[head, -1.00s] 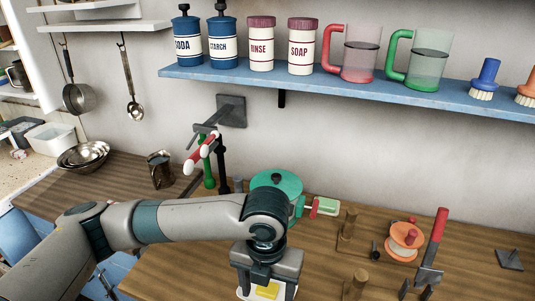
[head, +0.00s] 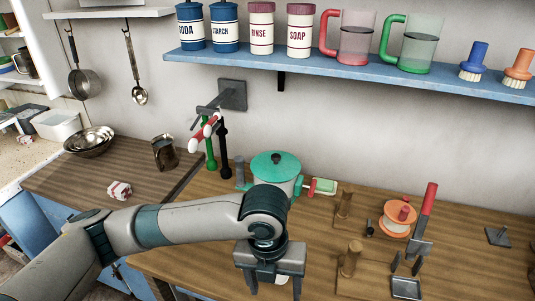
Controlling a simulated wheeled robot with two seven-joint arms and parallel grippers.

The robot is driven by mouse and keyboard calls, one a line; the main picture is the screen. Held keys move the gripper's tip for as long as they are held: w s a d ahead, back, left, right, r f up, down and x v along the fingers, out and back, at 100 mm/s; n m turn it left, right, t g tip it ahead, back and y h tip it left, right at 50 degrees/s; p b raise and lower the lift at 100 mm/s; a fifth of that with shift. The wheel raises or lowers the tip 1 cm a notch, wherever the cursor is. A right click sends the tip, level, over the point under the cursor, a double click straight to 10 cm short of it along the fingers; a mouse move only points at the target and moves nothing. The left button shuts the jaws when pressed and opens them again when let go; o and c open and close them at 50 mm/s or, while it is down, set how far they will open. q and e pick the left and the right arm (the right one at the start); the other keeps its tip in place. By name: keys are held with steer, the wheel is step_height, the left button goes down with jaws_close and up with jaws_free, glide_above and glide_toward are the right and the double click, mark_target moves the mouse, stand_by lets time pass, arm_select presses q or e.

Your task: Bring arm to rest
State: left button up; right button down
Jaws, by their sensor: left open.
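My left arm comes in from the left across the front of the wooden counter. My left gripper (head: 271,284) points down near the bottom edge of the head view, its two fingers apart. A pale patch shows between and behind the fingers; I cannot tell what it is. No object is seen clamped in the jaws. My right gripper is not in view.
Behind the gripper stands a green-lidded pot (head: 275,168). To the right are wooden posts (head: 350,259), an orange spool (head: 396,219) and a red-handled scraper (head: 424,218). A red-and-white block (head: 119,190) and metal jug (head: 165,152) are left. A blue shelf (head: 300,66) hangs above.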

arm_select(q)
steer(key=s+d+f+n+t+h, duration=0.1)
steer(key=s+d+f+n+h, duration=0.35)
steer(key=n, duration=0.75)
steer(key=s+a+f+n+t+y, duration=0.1)
steer(key=s+a+f+n+y, duration=0.1)
steer(key=s+a+f+n, duration=0.5)
steer(key=s+a+f+n+t+y, duration=0.15)
steer(key=a+f+n, duration=0.25)
steer(key=a+n, duration=0.65)
steer(key=s+a+f+n+y, duration=0.2)
steer(key=s+a+f+n, duration=0.4)
steer(key=a, duration=0.5)
step_height(320, 180, down, 27)
steer(key=g, duration=0.1)
steer(key=s+a+f+g, duration=0.1)
steer(key=s+a+f, duration=0.2)
steer(key=s+f, duration=1.4)
steer(key=shift+s, duration=0.7)
